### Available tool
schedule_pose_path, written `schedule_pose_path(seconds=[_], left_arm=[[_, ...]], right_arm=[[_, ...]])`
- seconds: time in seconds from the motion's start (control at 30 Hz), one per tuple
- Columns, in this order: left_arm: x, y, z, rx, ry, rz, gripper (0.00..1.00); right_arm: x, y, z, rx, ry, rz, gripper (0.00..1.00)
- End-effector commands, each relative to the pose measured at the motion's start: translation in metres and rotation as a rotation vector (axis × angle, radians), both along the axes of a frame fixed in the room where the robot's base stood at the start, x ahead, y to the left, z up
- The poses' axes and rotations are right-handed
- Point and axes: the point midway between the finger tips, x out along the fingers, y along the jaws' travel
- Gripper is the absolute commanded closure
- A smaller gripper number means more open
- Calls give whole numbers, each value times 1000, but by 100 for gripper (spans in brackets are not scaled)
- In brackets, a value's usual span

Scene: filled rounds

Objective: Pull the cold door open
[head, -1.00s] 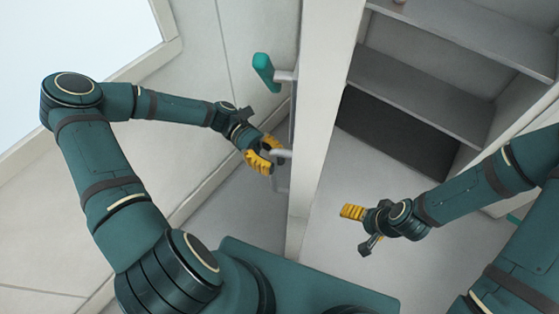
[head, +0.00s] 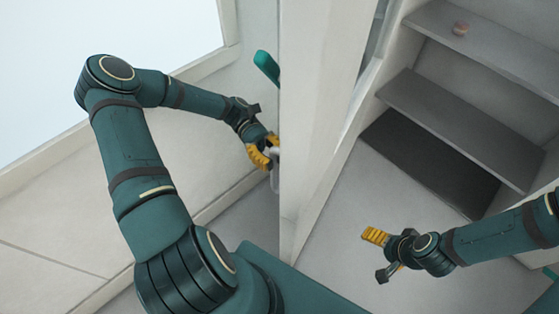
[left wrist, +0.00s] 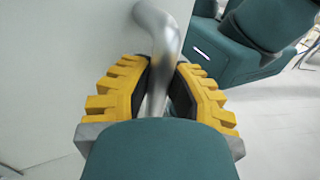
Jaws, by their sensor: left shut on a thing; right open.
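The cold door (head: 318,110) is a tall pale panel, swung open and seen nearly edge-on in the middle of the head view. Part of the handle is hidden behind the door's edge in the head view. My right gripper (head: 381,254) is open and empty, to the right of the door.
Grey shelves (head: 455,110) stand inside the opening at the upper right. A pale wall (head: 110,165) runs along the left. The floor (head: 345,215) between door and shelves is clear.

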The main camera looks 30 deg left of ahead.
Motion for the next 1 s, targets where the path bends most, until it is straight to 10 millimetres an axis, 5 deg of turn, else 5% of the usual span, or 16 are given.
schedule_pose_path(seconds=[0.57,0.6,0.7,1.0], left_arm=[[1,6,1,0,-2,2,100],[1,5,1,0,-2,2,78],[1,5,1,0,-2,1,50],[1,6,0,0,-1,1,50]], right_arm=[[0,0,0,0,0,0,13],[0,0,0,0,0,0,13],[0,0,0,0,0,0,13],[0,0,0,0,0,0,13]])
